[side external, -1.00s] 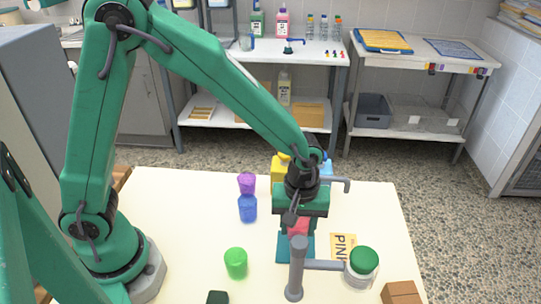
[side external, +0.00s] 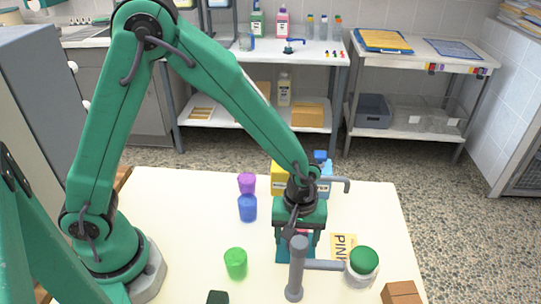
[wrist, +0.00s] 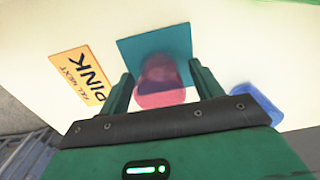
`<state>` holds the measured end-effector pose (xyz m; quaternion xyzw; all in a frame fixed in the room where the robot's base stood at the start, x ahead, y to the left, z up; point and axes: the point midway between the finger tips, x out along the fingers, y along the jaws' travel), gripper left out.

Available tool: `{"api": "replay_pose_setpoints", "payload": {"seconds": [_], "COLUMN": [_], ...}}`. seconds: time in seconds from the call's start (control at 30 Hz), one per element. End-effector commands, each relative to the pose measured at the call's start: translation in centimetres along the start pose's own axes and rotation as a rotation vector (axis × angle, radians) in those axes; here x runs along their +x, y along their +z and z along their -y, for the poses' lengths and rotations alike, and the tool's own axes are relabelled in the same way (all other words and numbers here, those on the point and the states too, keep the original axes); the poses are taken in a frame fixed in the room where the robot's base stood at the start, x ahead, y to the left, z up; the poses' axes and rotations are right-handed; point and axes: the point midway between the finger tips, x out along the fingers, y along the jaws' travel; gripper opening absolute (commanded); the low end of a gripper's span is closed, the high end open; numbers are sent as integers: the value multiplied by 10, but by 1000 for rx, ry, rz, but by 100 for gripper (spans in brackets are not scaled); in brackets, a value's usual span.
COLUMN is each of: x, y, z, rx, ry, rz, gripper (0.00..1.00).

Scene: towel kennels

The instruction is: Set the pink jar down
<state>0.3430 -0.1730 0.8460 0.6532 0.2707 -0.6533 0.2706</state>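The pink jar (wrist: 160,97) is see-through and sits between the fingers of my gripper (wrist: 162,88) in the wrist view. The fingers appear to press on its two sides. A teal square pad (wrist: 150,48) lies on the table beneath. In the side view my gripper (side external: 297,242) points down over the teal pad (side external: 283,252), and the jar is hidden behind the grey post and fingers. I cannot tell whether the jar touches the pad. An orange card reading PINK (side external: 343,246) lies right of the pad; it also shows in the wrist view (wrist: 83,76).
A grey post (side external: 295,272) with a side arm stands in front of the pad, beside a green-topped round object (side external: 363,262). Blue (side external: 248,208), purple (side external: 247,183) and green (side external: 235,263) jars stand left. A yellow box (side external: 279,178) is behind. A brown block (side external: 402,292) is front right.

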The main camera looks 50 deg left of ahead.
Motion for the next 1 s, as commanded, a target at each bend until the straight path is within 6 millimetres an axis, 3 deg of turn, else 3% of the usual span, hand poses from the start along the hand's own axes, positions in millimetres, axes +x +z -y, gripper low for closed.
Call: {"api": "replay_pose_setpoints", "payload": {"seconds": [0.57, 0.77, 1.0], "x": [-11, -33, -71], "y": [0, 0, 0], "z": [-1, -1, -1], "rx": [0, 0, 0], "ry": [2, 3, 6], "rz": [-1, -1, -2], "gripper": [66, 66, 66]}}
